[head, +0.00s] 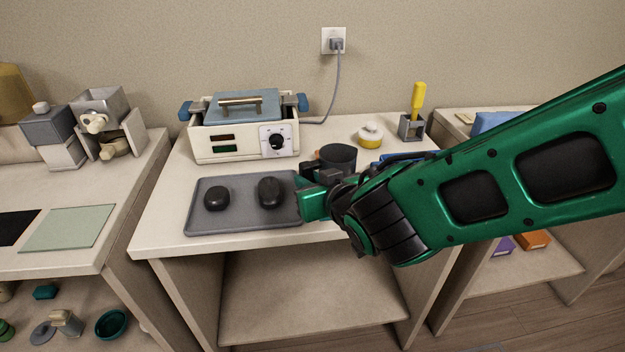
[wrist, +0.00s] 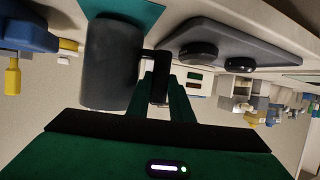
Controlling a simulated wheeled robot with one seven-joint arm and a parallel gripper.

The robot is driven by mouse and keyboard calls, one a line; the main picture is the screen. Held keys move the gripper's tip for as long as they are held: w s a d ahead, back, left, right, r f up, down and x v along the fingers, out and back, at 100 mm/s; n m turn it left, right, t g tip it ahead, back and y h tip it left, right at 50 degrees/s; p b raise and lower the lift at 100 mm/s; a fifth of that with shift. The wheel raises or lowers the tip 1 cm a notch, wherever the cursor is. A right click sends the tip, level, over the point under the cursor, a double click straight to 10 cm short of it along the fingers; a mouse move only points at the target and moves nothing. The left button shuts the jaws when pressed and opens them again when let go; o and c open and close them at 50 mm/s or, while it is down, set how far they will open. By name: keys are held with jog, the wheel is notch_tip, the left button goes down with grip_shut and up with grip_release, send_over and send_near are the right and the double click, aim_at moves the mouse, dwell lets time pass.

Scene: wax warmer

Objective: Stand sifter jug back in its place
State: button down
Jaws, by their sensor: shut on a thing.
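The sifter jug, a dark grey cylinder with a side handle, is right of the tray in the head view (head: 338,156) and fills the left middle of the wrist view (wrist: 108,65). My gripper (head: 312,190) is shut on its black handle; the fingers also show in the wrist view (wrist: 168,95). The jug looks upright. A teal patch (wrist: 140,10) shows beside the jug's base in the upside-down wrist view; my arm hides that spot in the head view. I cannot tell whether the base touches the table.
A grey tray (head: 240,219) with two dark lumps (head: 216,198) lies left of the jug. The cream warmer (head: 230,140) with a blue lid stands behind. A yellow-and-white round pot (head: 370,135) and a grey holder (head: 411,127) with a yellow-handled tool stand behind right.

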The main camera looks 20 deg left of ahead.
jog(key=shift+f, duration=0.6)
dwell(0.6)
jog(key=c, duration=1.5)
grip_release()
jog(key=shift+s, duration=0.1)
jog(key=shift+v, duration=3.95)
